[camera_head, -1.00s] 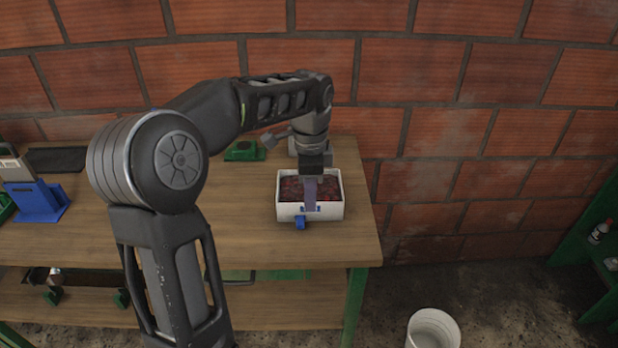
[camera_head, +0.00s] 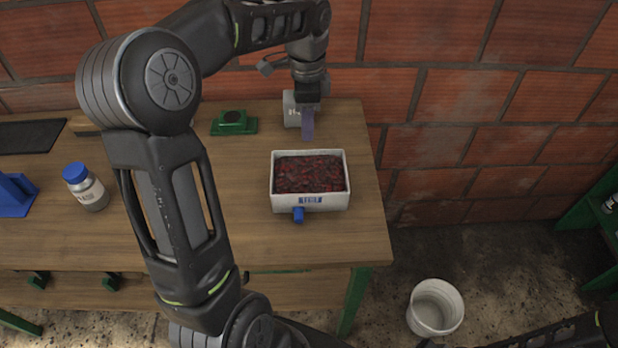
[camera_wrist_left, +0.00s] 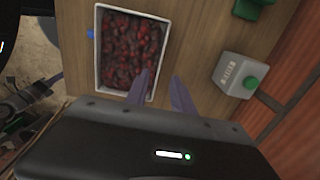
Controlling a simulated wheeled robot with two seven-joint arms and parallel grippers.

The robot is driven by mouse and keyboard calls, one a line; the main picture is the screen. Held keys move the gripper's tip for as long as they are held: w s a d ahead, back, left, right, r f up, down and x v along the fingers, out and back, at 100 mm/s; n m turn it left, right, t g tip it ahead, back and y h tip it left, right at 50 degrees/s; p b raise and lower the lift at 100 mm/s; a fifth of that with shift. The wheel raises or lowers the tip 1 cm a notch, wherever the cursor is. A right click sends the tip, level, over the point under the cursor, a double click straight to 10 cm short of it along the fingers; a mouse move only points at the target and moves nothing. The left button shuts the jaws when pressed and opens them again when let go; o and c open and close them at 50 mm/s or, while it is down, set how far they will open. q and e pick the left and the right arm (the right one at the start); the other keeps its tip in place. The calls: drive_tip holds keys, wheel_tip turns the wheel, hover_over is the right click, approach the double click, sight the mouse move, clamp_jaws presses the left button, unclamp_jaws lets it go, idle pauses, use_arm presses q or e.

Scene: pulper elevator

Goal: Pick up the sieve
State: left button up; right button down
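I cannot make out a sieve in either view. My left gripper (camera_head: 307,128) hangs above the back right of the wooden table, behind the white tray (camera_head: 311,202) of dark red fruit. In the left wrist view its two thin fingers (camera_wrist_left: 162,75) are apart with nothing between them, so it is open and empty. The tray also shows in the left wrist view (camera_wrist_left: 101,65), beside the fingers, with its fruit uncovered. My right gripper is not in view; only part of my right arm shows at the lower right.
A grey box (camera_wrist_left: 228,75) with a green knob stands near the wall. A green stand (camera_head: 234,128) with a dark round top is left of it. A blue-capped bottle (camera_head: 90,192) stands at left. A white bucket (camera_head: 435,307) is on the floor. The table's front right is clear.

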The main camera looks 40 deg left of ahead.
sight(308, 150)
use_arm(q)
drive_tip(key=shift+f, duration=1.3)
drive_tip(key=shift+f+p, duration=0.3)
wheel_tip(308, 150, down, 4)
drive_tip(key=shift+f+p, duration=0.15)
drive_tip(key=shift+p, duration=0.4)
drive_tip(key=shift+f, duration=0.15)
drive_tip(key=shift+f, duration=0.2)
clamp_jaws()
idle(0.7)
